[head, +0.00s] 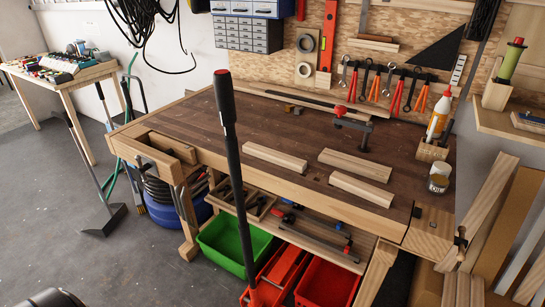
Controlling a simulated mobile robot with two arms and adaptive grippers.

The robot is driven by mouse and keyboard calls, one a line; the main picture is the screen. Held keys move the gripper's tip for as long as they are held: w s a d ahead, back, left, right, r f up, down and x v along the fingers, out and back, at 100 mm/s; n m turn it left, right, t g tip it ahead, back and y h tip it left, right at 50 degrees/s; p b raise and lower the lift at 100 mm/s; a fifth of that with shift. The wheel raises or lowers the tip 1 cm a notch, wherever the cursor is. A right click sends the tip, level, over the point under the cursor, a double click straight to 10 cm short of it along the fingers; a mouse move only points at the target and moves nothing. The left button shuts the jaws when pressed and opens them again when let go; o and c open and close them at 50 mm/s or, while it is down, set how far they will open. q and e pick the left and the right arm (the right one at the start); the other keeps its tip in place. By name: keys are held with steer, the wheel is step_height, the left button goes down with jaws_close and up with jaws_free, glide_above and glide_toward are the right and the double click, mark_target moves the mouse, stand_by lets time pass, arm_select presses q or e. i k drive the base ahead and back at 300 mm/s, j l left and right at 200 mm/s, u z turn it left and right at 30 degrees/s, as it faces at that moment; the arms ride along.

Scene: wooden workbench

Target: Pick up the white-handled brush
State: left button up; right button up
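I cannot clearly make out a white-handled brush in the head view. A white bottle (438,117) with a red tip stands in a small wooden box (431,151) at the right of the workbench (235,124). A small glass jar (438,178) stands near it, close to the bench's right edge. Neither of my grippers can be made out in this view. A dark rounded shape shows at the bottom left edge, too cut off to identify.
Wood blocks (356,165) and a red-and-black clamp (352,125) lie on the bench. Green (222,243) and red (325,284) bins are below. Floor at left is mostly clear.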

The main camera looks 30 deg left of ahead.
mark_target(435, 119)
steer(key=i+l, duration=0.1)
steer(key=i, duration=0.95)
